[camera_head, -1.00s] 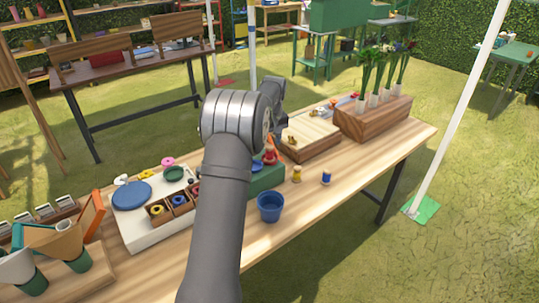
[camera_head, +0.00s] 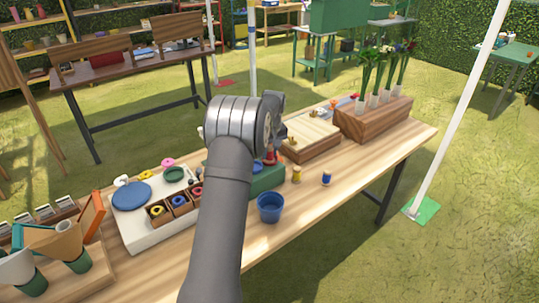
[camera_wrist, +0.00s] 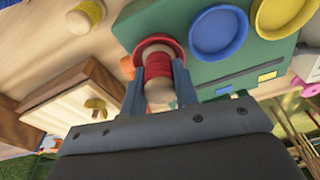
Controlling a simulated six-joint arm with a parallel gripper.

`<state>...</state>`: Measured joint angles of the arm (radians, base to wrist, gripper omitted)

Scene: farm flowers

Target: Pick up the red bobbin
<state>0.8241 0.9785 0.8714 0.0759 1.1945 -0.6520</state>
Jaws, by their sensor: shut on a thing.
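The red bobbin (camera_wrist: 158,68) has red thread on a pale wooden core and a red flange. In the wrist view it stands between the two fingers of my gripper (camera_wrist: 160,84), which is shut on it. The bobbin is at the edge of the green block (camera_wrist: 205,72); I cannot tell whether it still touches the block. In the head view a little of the red bobbin (camera_head: 270,157) shows on the green block (camera_head: 268,179), and my arm hides most of the gripper.
A yellow bobbin (camera_head: 297,174), a blue bobbin (camera_head: 326,178) and a blue pot (camera_head: 270,207) stand near the table's front edge. A wooden box (camera_head: 313,139) and a flower planter (camera_head: 372,121) lie to the right. Blue (camera_wrist: 218,32) and yellow (camera_wrist: 283,15) round dishes sit on the green block.

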